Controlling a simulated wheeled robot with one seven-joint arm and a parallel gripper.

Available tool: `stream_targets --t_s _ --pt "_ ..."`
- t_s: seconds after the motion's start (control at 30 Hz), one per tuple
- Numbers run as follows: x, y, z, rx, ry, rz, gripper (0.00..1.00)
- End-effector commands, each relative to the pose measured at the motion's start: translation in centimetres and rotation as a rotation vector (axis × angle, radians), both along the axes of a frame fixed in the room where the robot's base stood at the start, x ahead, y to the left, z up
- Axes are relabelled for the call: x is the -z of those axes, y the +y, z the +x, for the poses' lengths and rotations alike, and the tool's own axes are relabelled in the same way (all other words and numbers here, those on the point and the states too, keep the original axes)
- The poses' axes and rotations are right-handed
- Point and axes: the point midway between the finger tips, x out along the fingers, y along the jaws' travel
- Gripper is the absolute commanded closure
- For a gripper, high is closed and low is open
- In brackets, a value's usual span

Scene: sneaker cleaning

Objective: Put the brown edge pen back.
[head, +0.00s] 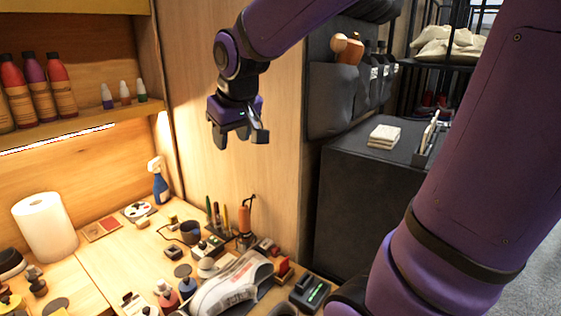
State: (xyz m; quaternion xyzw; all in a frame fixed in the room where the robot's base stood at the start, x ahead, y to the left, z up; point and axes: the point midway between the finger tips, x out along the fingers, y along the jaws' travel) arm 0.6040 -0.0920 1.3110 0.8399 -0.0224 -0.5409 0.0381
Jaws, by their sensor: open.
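My gripper (240,137) hangs in the air in front of the wooden wall panel, above the workbench. Its fingers are apart and nothing shows between them. Several slim upright pens (216,214) in different colours stand in a row at the back of the bench, below and a little left of my gripper. They are too small to tell which one is the brown edge pen. Parts of the row's base are hidden by the small items in front.
A white sneaker (232,285) lies at the bench front, among several small bottles and blocks. An orange-handled tool (244,222) stands beside the pens. A blue spray bottle (159,182) and a paper roll (45,228) stand left. A dark cabinet (365,215) is right.

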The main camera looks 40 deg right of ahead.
Motion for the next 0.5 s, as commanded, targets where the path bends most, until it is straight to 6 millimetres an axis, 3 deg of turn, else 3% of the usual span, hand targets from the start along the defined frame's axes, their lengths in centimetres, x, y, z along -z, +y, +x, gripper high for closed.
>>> stream_targets --t_s 0.03,0.3,0.5 --pt "-0.6 0.4 -1.9 0.0 -0.01 0.005 0.53" --pt "-1.5 1.7 -11.1 0.005 -0.028 0.046 0.53" --pt "-0.9 2.2 -15.8 0.004 -0.035 0.078 0.53"
